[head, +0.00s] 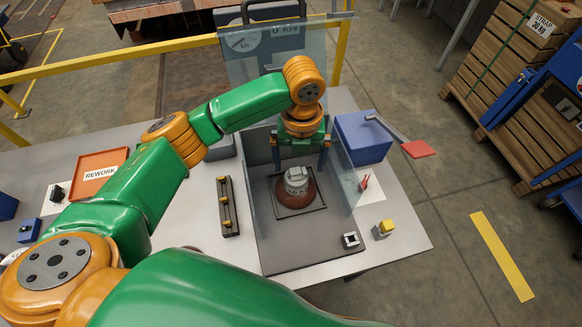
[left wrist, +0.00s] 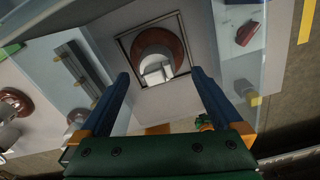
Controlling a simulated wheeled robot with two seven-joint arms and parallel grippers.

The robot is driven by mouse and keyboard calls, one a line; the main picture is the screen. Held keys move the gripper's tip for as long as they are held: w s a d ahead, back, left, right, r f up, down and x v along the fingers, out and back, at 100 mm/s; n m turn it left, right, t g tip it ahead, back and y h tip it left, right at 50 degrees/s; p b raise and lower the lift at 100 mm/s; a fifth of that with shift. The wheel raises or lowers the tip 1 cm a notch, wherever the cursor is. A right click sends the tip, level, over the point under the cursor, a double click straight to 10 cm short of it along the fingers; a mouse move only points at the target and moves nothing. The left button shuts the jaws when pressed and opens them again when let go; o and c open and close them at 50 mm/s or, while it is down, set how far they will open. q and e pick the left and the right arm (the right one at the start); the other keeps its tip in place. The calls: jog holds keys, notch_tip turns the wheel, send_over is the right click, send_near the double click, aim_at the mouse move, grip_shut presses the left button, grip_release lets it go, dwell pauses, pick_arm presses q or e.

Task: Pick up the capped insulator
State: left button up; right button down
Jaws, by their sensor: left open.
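The capped insulator (head: 298,189) is a brown disc with a light grey metal cap on top. It stands in a dark square frame on the grey base plate, between clear panels. It also shows in the left wrist view (left wrist: 158,48), ahead of the fingers. My left gripper (head: 300,160) is open and empty above and behind the insulator, its blue fingers pointing down and apart. In the left wrist view the two fingers (left wrist: 160,77) stand on either side of the insulator, not touching it as far as I can see. My right gripper is not in view.
Clear panels (head: 345,180) stand close beside the insulator, and a dial gauge panel (head: 245,42) is behind. A blue box (head: 362,137) with a red-ended lever is at right. A dark rack (head: 228,206) and an orange REWORK tray (head: 98,160) lie left. Another brown insulator (left wrist: 12,103) shows at left.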

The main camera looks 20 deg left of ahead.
aim_at(296, 180)
pick_arm(q)
jog(key=f, duration=0.2)
jog(key=f+p, duration=0.1)
jog(key=f, duration=0.1)
jog(key=s+f, duration=0.1)
jog(key=f, duration=0.1)
jog(key=shift+a+f+p, duration=0.1)
jog(key=shift+a+p, duration=0.05)
jog(key=shift+p, duration=0.2)
jog(key=shift+w+f, duration=0.2)
jog(key=shift+f, duration=0.15)
jog(key=shift+s, duration=0.1)
jog(key=c, duration=1.1)
jog(key=shift+r, duration=0.1)
grip_shut()
